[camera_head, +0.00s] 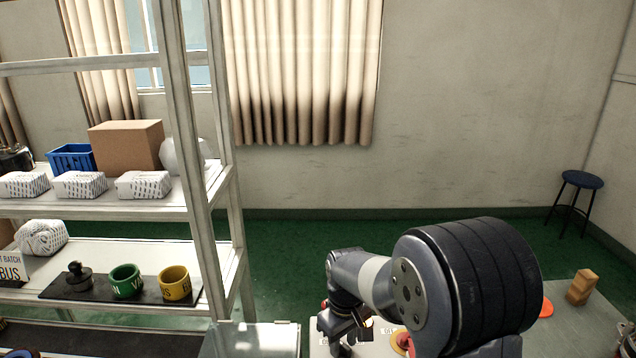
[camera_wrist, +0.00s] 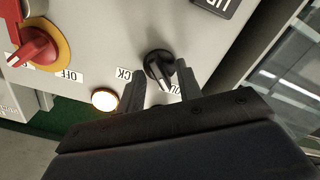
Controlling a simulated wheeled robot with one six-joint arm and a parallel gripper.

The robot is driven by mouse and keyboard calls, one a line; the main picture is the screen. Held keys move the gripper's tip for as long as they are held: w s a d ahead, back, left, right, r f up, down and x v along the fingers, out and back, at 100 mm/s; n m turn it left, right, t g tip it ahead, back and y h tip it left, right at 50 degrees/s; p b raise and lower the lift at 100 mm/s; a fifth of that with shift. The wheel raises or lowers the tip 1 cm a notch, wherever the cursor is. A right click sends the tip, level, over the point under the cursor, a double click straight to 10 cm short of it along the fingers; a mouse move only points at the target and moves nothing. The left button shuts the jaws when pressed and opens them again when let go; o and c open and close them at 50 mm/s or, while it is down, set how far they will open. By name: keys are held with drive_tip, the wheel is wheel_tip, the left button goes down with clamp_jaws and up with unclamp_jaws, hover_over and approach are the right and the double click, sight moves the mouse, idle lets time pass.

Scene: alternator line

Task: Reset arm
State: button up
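My gripper (camera_wrist: 160,80) is open in the wrist view. Its two dark fingers stand apart, one on each side of a black rotary knob (camera_wrist: 158,62) on a pale control panel (camera_wrist: 100,25). I see gaps between the fingers and the knob and cannot tell whether they touch it. In the head view my arm bends down at the lower middle, and my gripper (camera_head: 345,335) is small and partly hidden at the panel.
A red switch on a yellow ring (camera_wrist: 40,48) and a lit round lamp (camera_wrist: 105,99) sit beside the knob. A shelf rack (camera_head: 200,150) with cups and parcels stands left. A wooden block (camera_head: 582,287) is on the right table; a stool (camera_head: 578,182) stands behind.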

drive_tip(key=m, duration=0.4)
drive_tip(key=shift+m, duration=2.2)
drive_tip(key=shift+r+p, duration=0.1)
drive_tip(key=shift+p, duration=0.2)
